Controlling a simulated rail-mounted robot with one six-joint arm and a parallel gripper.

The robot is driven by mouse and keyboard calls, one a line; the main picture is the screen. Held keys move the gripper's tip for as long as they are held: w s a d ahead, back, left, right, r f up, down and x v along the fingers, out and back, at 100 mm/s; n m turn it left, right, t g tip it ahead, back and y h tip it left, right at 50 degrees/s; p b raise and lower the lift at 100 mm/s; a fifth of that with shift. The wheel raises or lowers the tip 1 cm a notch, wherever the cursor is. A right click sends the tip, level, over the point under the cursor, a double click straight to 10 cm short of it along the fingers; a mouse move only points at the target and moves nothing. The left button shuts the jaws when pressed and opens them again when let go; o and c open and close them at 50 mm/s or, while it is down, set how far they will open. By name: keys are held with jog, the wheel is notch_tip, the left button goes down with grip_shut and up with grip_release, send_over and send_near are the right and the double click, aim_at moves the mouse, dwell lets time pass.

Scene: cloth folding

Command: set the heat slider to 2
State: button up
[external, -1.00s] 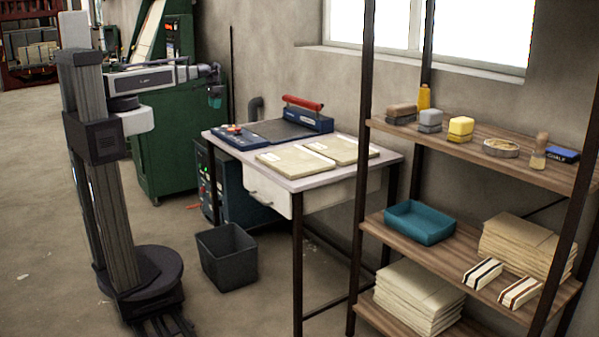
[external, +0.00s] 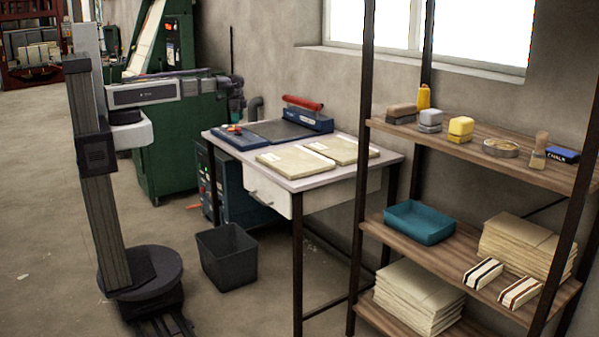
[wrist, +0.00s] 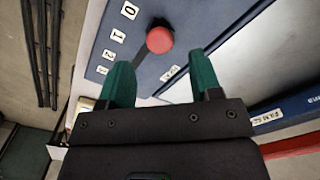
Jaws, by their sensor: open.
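A blue heat-press panel (external: 249,141) lies at the left of the table, and it also shows in the wrist view (wrist: 185,15). The slider's round red knob (wrist: 160,40) stands on this panel beside a dark slot and a row of white number labels (wrist: 119,33). It appears nearest the 0 end, but its exact setting is hard to tell. My gripper (external: 237,112) hangs above the panel's left end. In the wrist view its two green fingers (wrist: 162,68) are open and empty, with the knob ahead of the gap between them and apart from both.
Two pale cloth stacks (external: 296,160) lie on the table in front of the press. A red-handled bar (external: 303,103) stands at its back right. A black bin (external: 227,256) is on the floor, and a loaded shelf (external: 470,145) stands at the right.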

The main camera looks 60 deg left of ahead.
aim_at(238, 131)
notch_tip(238, 131, down, 5)
jog(key=b, duration=0.3)
jog(key=shift+r, duration=0.2)
jog(key=shift+c, duration=0.2)
grip_shut()
